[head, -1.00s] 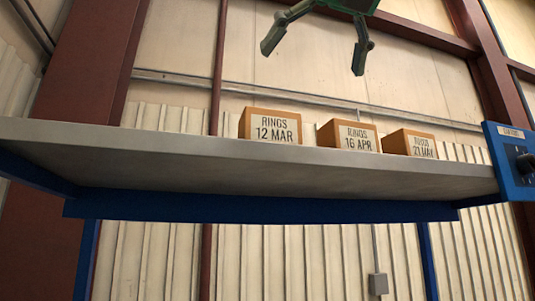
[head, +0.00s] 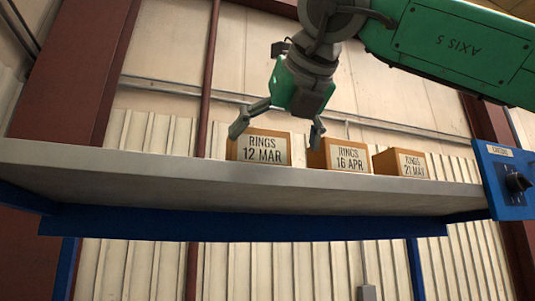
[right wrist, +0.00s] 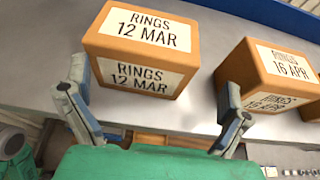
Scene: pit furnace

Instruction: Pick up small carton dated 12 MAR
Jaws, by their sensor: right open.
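The small carton dated 12 MAR (head: 259,147) is orange-brown with a white RINGS label and stands on a grey shelf (head: 120,174). It also shows in the right wrist view (right wrist: 146,48), upright. My right gripper (head: 278,130) is open and comes down over this carton, one finger near its left side and the other near its right side, by the 16 APR carton. In the right wrist view the fingers (right wrist: 155,108) lie to either side of the carton's near lower part, with nothing gripped. My left gripper is not in view.
A carton dated 16 APR (head: 346,156) stands close to the right of it, and a carton dated 21 MAY (head: 402,163) farther right. A blue box with a black knob (head: 517,182) is at the shelf's right end. The shelf's left part is clear.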

